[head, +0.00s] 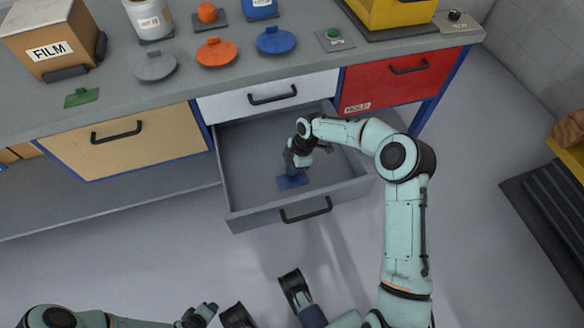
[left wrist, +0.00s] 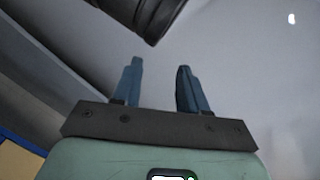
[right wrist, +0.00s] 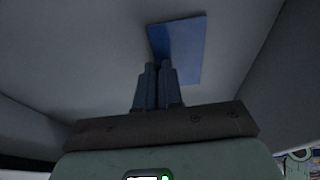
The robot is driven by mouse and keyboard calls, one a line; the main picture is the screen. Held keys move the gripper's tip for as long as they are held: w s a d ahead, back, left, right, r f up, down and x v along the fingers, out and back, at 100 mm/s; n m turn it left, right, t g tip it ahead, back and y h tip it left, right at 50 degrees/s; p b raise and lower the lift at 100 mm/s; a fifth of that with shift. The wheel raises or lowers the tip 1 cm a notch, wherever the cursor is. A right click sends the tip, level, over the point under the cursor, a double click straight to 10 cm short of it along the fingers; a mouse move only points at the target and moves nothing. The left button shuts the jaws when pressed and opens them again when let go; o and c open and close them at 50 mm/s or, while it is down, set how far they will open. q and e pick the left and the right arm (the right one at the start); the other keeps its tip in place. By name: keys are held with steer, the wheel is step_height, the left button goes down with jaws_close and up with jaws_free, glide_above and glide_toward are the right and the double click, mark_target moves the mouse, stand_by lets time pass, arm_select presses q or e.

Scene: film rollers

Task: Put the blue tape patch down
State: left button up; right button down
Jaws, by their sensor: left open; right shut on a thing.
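The blue tape patch (head: 293,181) is a flat blue piece inside the open grey drawer (head: 244,198), low near the drawer's floor. It also shows in the right wrist view (right wrist: 185,48) at the fingertips. My right gripper (head: 289,171) reaches down into the drawer and is shut on the patch; its fingers (right wrist: 158,72) are close together in the right wrist view. I cannot tell whether the patch touches the drawer floor. My left gripper (left wrist: 158,75) is open and empty, its fingers apart above the floor; it also shows at the head view's lower edge (head: 212,308).
The drawer's front wall and handle (head: 306,209) face me. A red HOLD drawer (head: 400,80) and a tan drawer (head: 125,145) are shut. A green patch (head: 82,97), a FILM box (head: 42,40), jars and coloured lids (head: 216,51) stand on the counter.

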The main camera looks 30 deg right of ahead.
steer(key=c, duration=1.7)
jaws_free()
steer(key=shift+f, duration=0.15)
steer(key=o, duration=0.4)
arm_select(q)
steer(key=shift+w+a+f, duration=0.1)
arm_select(e)
steer(key=shift+r, duration=0.25)
arm_select(q)
steer(key=shift+g+h, duration=0.3)
steer(key=shift+g, duration=0.4)
steer(key=s+r+p, duration=0.1)
steer(key=s+d+r, duration=0.1)
steer(key=s, duration=0.1)
steer(key=s+d+r+p, duration=0.1)
steer(key=shift+s+d+p, duration=0.15)
steer(key=shift+s+p, duration=0.05)
steer(key=shift+p, duration=0.15)
arm_select(e)
steer(key=v, duration=1.2)
arm_select(q)
steer(key=shift+r, duration=0.1)
